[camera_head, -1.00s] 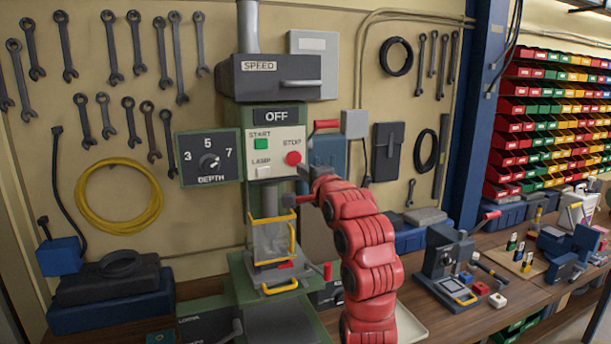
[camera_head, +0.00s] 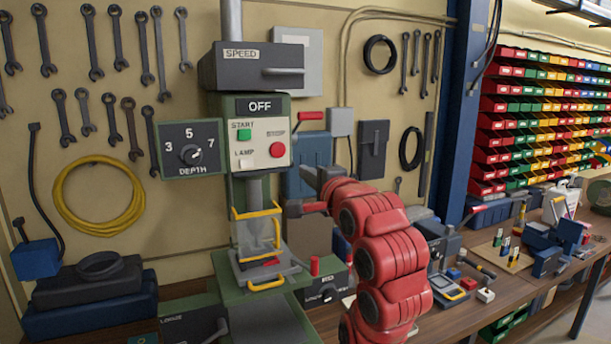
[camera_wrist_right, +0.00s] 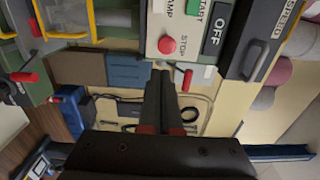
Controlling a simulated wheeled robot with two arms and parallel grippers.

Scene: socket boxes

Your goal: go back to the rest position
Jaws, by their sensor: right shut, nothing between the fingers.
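My right gripper (camera_head: 302,190) shows in the head view at the end of my red right arm, in front of the wall just right of the green drill press (camera_head: 220,115). It is shut and empty. In the right wrist view its two dark fingers (camera_wrist_right: 164,92) lie together, below the red stop button (camera_wrist_right: 167,45) in that picture. The fingers appear apart from the machine. The press's panel reads OFF, with a green start button (camera_head: 244,134) and a red stop button (camera_head: 277,150). My left gripper is not in view.
A yellow-framed guard (camera_head: 235,235) stands around the press's work area. A red-handled lever (camera_head: 310,116) sticks out right of the panel. A bench with small tools (camera_head: 520,290) extends right. Coloured bins (camera_head: 530,120) fill the far right. Wrenches and a yellow hose (camera_head: 62,205) hang on the wall.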

